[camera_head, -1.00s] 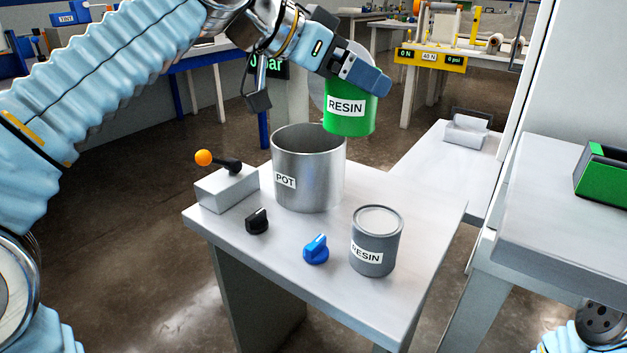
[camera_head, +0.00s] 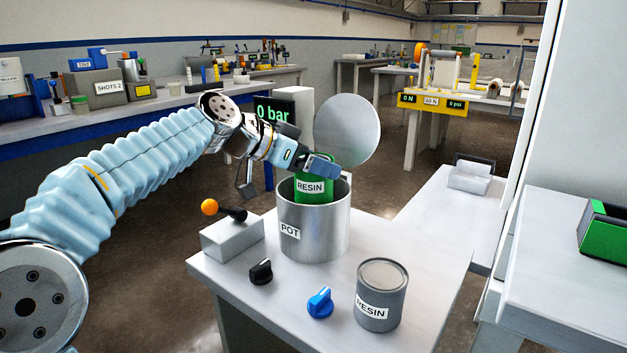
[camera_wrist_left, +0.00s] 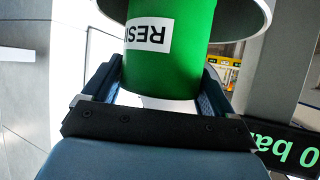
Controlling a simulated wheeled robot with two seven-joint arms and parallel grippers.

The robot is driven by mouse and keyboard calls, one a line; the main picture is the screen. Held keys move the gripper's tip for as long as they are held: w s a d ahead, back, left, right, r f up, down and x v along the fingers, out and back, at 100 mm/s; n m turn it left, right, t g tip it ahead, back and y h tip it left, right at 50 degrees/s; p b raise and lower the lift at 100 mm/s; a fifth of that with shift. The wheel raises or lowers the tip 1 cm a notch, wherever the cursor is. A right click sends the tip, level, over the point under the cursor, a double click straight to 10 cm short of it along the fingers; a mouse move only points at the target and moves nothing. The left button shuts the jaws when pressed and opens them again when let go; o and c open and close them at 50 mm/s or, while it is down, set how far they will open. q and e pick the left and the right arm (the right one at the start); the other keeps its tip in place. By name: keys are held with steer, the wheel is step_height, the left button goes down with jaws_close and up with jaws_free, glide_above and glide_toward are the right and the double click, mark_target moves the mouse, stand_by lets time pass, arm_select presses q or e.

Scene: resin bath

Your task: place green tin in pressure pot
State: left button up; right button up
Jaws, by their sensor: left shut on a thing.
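The green tin (camera_head: 312,197) with a RESIN label is in my left gripper (camera_head: 322,168), which is shut on its upper part. The tin is upright and its lower part is inside the open mouth of the metal pressure pot (camera_head: 315,235), marked POT. Whether it touches the pot floor is hidden by the pot wall. In the left wrist view the green tin (camera_wrist_left: 168,70) sits between the two fingers, with part of a round metal rim around its far end. My right gripper does not show.
A grey RESIN tin (camera_head: 380,300), a blue knob (camera_head: 320,303) and a black knob (camera_head: 261,272) are on the table in front of the pot. A box with an orange-ended lever (camera_head: 232,238) stands left. The round lid (camera_head: 347,131) stands raised behind the pot. A display (camera_head: 274,113) reads 0 bar.

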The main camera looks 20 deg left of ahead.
mark_target(314, 184)
arm_select(q)
steer(key=shift+w+a+f+b, duration=0.1)
steer(key=shift+w+f+b, duration=0.1)
steer(key=shift+f, duration=0.8)
steer(key=shift+w+a+f+b, duration=0.1)
steer(key=shift+w+f+b, duration=0.1)
steer(key=shift+f, duration=0.75)
steer(key=shift+f+b, duration=0.65)
steer(key=shift+b, duration=0.1)
steer(key=o, duration=1.3)
steer(key=shift+r, duration=0.1)
